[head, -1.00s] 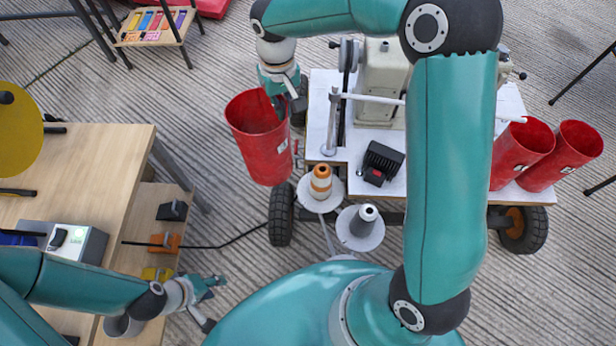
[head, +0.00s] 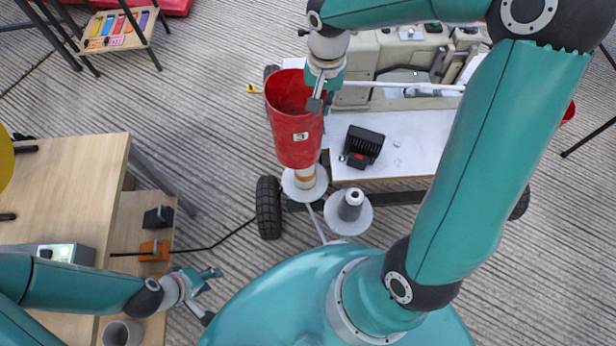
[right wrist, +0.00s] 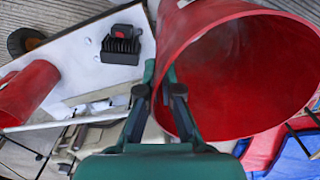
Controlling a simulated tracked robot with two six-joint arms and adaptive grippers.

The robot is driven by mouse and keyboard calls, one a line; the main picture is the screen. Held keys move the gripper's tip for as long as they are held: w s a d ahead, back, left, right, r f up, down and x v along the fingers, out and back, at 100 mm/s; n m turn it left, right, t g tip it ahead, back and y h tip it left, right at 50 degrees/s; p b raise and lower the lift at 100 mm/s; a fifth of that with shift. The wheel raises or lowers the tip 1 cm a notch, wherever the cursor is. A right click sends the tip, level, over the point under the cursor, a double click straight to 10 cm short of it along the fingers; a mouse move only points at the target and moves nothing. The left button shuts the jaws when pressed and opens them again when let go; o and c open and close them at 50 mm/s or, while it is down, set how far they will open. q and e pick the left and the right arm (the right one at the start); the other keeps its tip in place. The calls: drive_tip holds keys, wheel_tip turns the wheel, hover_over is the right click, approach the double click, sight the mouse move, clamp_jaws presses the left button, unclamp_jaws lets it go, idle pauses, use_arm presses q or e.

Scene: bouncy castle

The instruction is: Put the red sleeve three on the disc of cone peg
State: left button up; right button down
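A red sleeve (head: 297,140), open at the top, is held upright by its rim in my right gripper (head: 318,98). In the right wrist view the fingers (right wrist: 163,92) pinch the near rim of this wide red sleeve (right wrist: 235,70). In the head view the sleeve's lower end overlaps an orange-and-white peg (head: 305,172) standing on a pale disc (head: 304,191). I cannot tell whether the sleeve is around or above that peg. Beside it, a grey cone peg (head: 351,203) stands bare on another pale disc (head: 347,220). My left gripper (head: 208,292) is open and empty.
The white-topped cart (head: 405,150) carries a black block (head: 362,142) and a machine (head: 400,55). Another red sleeve shows in the right wrist view (right wrist: 25,92). A wooden table (head: 70,190) stands at left. Ribbed floor (head: 210,150) between is clear.

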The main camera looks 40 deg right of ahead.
wheel_tip(320, 180, down, 20)
drive_tip(key=s+m+b, duration=0.1)
drive_tip(key=b, duration=0.3)
drive_tip(key=shift+s+d, duration=0.25)
drive_tip(key=shift+d, duration=0.2)
drive_tip(key=shift+f, duration=0.1)
drive_tip(key=c, duration=1.8)
unclamp_jaws()
drive_tip(key=o, duration=0.5)
